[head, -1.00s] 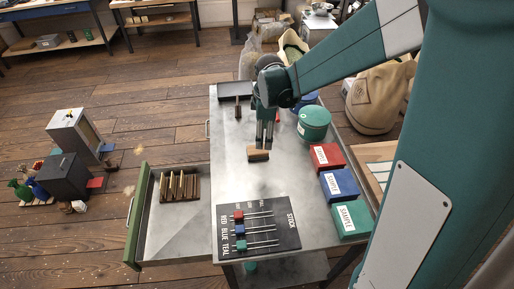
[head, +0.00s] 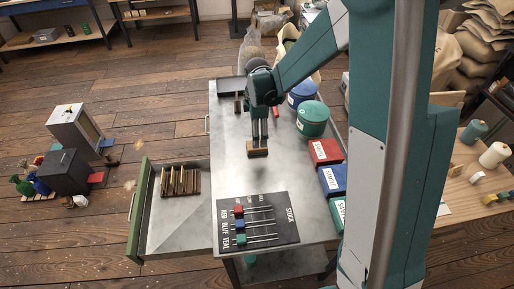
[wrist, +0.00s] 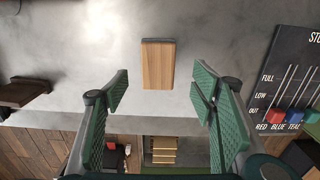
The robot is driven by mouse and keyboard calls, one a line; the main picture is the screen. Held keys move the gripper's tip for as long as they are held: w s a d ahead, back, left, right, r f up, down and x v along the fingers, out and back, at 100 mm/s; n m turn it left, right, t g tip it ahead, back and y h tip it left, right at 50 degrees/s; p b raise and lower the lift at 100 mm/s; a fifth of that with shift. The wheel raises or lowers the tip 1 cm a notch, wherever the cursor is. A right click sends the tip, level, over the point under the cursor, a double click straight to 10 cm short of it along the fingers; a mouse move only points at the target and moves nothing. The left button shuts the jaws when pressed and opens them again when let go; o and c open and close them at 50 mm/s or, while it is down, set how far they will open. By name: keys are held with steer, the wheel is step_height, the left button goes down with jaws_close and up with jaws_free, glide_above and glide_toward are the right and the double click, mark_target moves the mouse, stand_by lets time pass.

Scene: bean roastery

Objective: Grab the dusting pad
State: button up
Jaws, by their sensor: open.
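A small wooden block with a dark edge (head: 257,149), which looks to be the dusting pad, lies on the grey metal tabletop (head: 225,165). It also shows in the wrist view (wrist: 158,65), upper middle. My gripper (head: 260,136) points down just over the block in the head view. In the wrist view its two green fingers (wrist: 160,82) are open, one on each side of the block, with clear gaps. Nothing is held. The exact height of the fingertips over the block is hard to tell.
A black stock board (head: 270,222) with coloured sliders is at the table's front. Red (head: 325,152) and blue (head: 334,180) sample boxes and a teal canister (head: 313,120) stand on the right. An open green drawer (head: 138,215) juts out left. A dark brown object (wrist: 20,94) lies left of the block.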

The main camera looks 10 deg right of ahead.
steer(key=shift+f, duration=1.3)
steer(key=shift+w+a+f, duration=0.1)
steer(key=shift+f, duration=1.2)
steer(key=shift+w+f, duration=0.1)
steer(key=shift+f, duration=1.2)
steer(key=c, duration=1)
